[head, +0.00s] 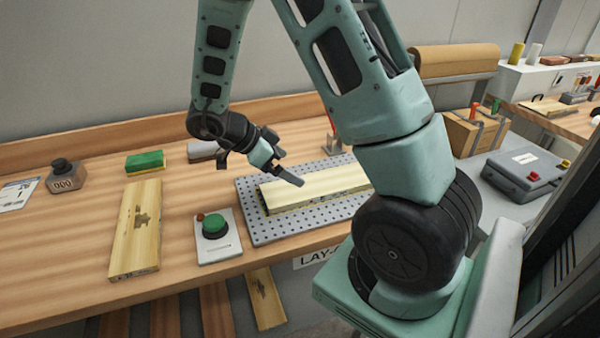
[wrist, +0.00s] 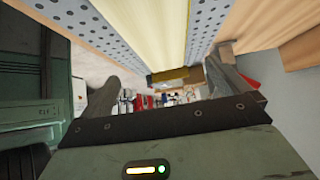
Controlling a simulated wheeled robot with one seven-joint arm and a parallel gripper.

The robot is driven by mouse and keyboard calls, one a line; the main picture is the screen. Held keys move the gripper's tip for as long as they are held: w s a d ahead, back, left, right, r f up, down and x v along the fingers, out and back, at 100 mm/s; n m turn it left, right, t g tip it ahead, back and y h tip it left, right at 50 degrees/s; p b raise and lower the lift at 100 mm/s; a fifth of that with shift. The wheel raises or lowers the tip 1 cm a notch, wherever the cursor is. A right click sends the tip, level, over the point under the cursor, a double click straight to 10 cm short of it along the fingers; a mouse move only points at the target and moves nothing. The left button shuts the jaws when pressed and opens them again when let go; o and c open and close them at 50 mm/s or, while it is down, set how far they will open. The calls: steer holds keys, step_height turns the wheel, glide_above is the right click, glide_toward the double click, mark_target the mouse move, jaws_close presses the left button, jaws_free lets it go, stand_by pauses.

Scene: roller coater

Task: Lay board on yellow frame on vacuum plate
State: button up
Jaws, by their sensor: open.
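A long pale board (head: 312,188) lies flat along the grey perforated vacuum plate (head: 254,230). A thin darker yellow edge shows under its front side; whether this is the yellow frame I cannot tell. In the wrist view the pale board (wrist: 160,30) runs between two strips of the plate (wrist: 100,25). A second wooden board (head: 136,235) with dark knots lies flat on the bench at the left. My gripper (head: 286,168) is open and empty, above the left part of the plate. Both fingers show spread apart in the wrist view (wrist: 165,75). My arm hides the plate's right end.
A green button box (head: 216,238) stands between the knotted board and the plate. A green-yellow sponge (head: 145,162), a grey block (head: 203,150) and a dark weight (head: 66,177) are behind. Bare bench (head: 60,260) lies at the left. A grey case (head: 525,168) is at right.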

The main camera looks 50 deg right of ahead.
steer(key=shift+v, duration=1.2)
steer(key=w+a+r+n+t, duration=0.1)
steer(key=w+a+n+t, duration=0.25)
steer(key=w+t, duration=0.3)
steer(key=w+a+r+n+t+y, duration=0.25)
steer(key=a+n, duration=0.25)
steer(key=a, duration=0.3)
steer(key=w+a+r+n+t+y, duration=0.2)
steer(key=w+a+n+t+y, duration=0.15)
steer(key=a, duration=0.45)
steer(key=s+a+r+n+g+y, duration=0.1)
steer(key=s+a+n+y, duration=0.55)
steer(key=a, duration=0.55)
steer(key=s+a+n+g, duration=0.4)
steer(key=s+n, duration=0.3)
steer(key=s, duration=0.4)
steer(key=s+d+n+g+h, duration=0.1)
steer(key=s+d+n+h, duration=0.1)
steer(key=s, duration=0.3)
steer(key=s+d+f+n+g+h, duration=0.1)
steer(key=s+d+n+g+h, duration=0.1)
steer(key=s, duration=0.4)
steer(key=shift+d+f+n, duration=0.25)
steer(key=shift+d+n, duration=0.65)
steer(key=shift+n, duration=0.35)
